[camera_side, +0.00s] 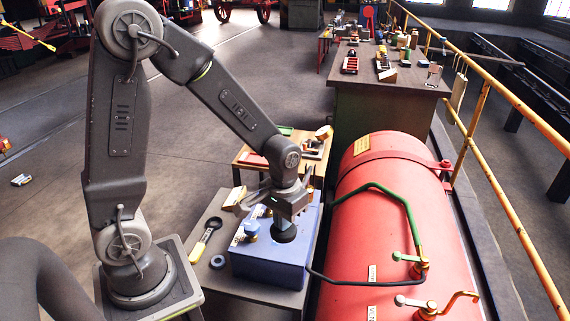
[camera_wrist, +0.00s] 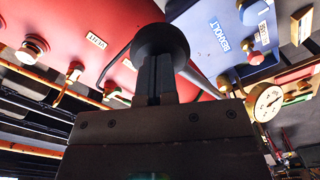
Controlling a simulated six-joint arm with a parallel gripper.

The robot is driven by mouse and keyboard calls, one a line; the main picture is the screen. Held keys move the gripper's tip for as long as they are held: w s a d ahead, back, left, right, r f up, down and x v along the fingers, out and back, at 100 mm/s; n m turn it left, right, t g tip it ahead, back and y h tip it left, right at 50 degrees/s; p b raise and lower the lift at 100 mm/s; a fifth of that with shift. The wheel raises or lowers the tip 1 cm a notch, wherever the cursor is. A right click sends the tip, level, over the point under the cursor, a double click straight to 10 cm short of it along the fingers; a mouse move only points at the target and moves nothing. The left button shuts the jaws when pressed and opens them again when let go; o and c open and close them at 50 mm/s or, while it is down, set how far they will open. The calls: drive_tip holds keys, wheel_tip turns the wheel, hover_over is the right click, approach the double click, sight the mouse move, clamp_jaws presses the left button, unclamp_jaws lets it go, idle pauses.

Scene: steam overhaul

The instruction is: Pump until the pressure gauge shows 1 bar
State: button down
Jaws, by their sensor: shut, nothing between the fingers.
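The blue pump box (camera_side: 262,262) stands on a grey bench beside the red boiler (camera_side: 362,215). My gripper (camera_side: 287,215) points down over the box's top, fingers shut with nothing between them. A round black knob (camera_side: 285,234) lies right under the fingertips. In the wrist view, the shut fingers (camera_wrist: 157,65) end at the black knob (camera_wrist: 160,40) and appear to touch it. The pressure gauge (camera_wrist: 266,102), a white round dial, shows at the right of the wrist view. Its scale is too small to read the value.
A blue knob (camera_side: 251,229) rises from the box near my gripper. A green pipe (camera_side: 405,205) and brass valves (camera_side: 419,268) sit on the boiler. A yellow-handled tool (camera_side: 206,238) and a dark ring (camera_side: 217,262) lie on the bench. A yellow railing (camera_side: 488,90) runs at right.

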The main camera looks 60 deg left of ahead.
wheel_tip(320, 180, down, 14)
wheel_tip(320, 180, up, 16)
drive_tip(key=shift+r, duration=0.25)
idle(1.0)
idle(0.8)
drive_tip(key=shift+r, duration=0.1)
drive_tip(key=s+d+r+m+t, duration=0.1)
drive_tip(key=s+r+t, duration=0.1)
drive_tip(key=s+r, duration=0.3)
drive_tip(key=s+d+r+m+t, duration=0.1)
drive_tip(key=s+r, duration=0.4)
drive_tip(key=r, duration=0.5)
drive_tip(key=m+t, duration=0.1)
drive_tip(key=t, duration=0.1)
drive_tip(key=shift+s+d+r+t, duration=0.25)
drive_tip(key=shift+s+d+t, duration=0.05)
drive_tip(key=shift+s, duration=0.05)
